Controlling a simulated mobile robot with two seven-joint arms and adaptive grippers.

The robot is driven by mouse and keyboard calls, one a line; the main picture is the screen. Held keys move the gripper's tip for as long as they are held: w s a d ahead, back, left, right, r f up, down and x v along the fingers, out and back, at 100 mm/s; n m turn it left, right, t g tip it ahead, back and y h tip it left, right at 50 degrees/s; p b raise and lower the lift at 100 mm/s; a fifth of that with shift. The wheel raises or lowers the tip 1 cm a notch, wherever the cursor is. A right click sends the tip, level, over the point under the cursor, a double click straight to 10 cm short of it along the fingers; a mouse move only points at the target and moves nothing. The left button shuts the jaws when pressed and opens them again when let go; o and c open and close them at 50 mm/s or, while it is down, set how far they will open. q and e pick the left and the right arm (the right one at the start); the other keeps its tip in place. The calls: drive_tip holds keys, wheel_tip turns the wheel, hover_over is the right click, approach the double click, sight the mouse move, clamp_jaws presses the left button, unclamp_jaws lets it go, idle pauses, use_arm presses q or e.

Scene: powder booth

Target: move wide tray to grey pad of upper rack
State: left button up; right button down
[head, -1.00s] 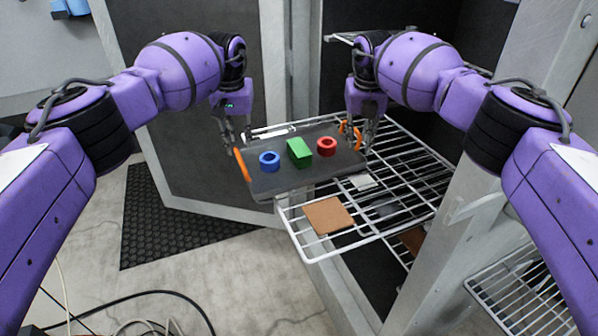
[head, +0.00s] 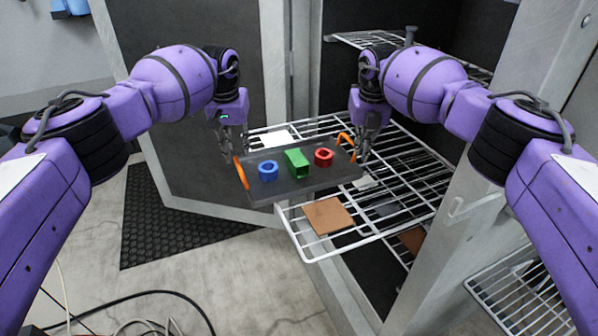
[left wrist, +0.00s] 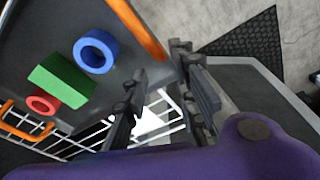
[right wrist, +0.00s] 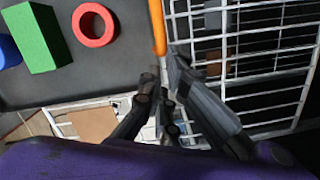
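The wide tray (head: 275,193) is a dark slab with orange end handles, over the left part of the upper rack (head: 292,235). Its left end overhangs the rack's edge; I cannot tell whether it touches the wires. It carries a blue ring (head: 268,170), a green block (head: 296,163) and a red ring (head: 323,157). My left gripper (head: 228,153) is open at the far end of the left handle (left wrist: 142,32). My right gripper (head: 362,155) is at the right handle (right wrist: 158,25); its grip is unclear. A light-grey patch (head: 366,181) shows beside the tray, partly hidden.
A brown pad (head: 328,216) lies on the rack's near part, and a white pad (head: 278,139) at its far left. Cabinet walls flank the rack, with a grey post (head: 455,190) on the right. Another wire rack (head: 520,290) stands at lower right.

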use_arm(q)
drive_tip(key=shift+o, duration=0.2)
drive_tip(key=shift+s+a, duration=0.1)
drive_tip(key=shift+a, duration=0.5)
use_arm(e)
drive_tip(key=shift+d, duration=0.55)
use_arm(q)
drive_tip(key=shift+a+f, duration=0.15)
use_arm(e)
drive_tip(key=c, duration=1.7)
unclamp_jaws()
drive_tip(key=shift+d+f, duration=0.1)
drive_tip(key=shift+d, duration=0.05)
use_arm(q)
wheel_tip(320, 180, up, 12)
drive_tip(key=s, duration=0.1)
drive_tip(key=shift+s, duration=0.3)
use_arm(e)
drive_tip(key=r, duration=0.4)
drive_tip(key=s+r, duration=0.1)
drive_tip(key=r, duration=0.7)
drive_tip(key=shift+s, duration=0.35)
use_arm(q)
drive_tip(key=shift+f, duration=0.15)
use_arm(e)
drive_tip(key=shift+f, duration=0.1)
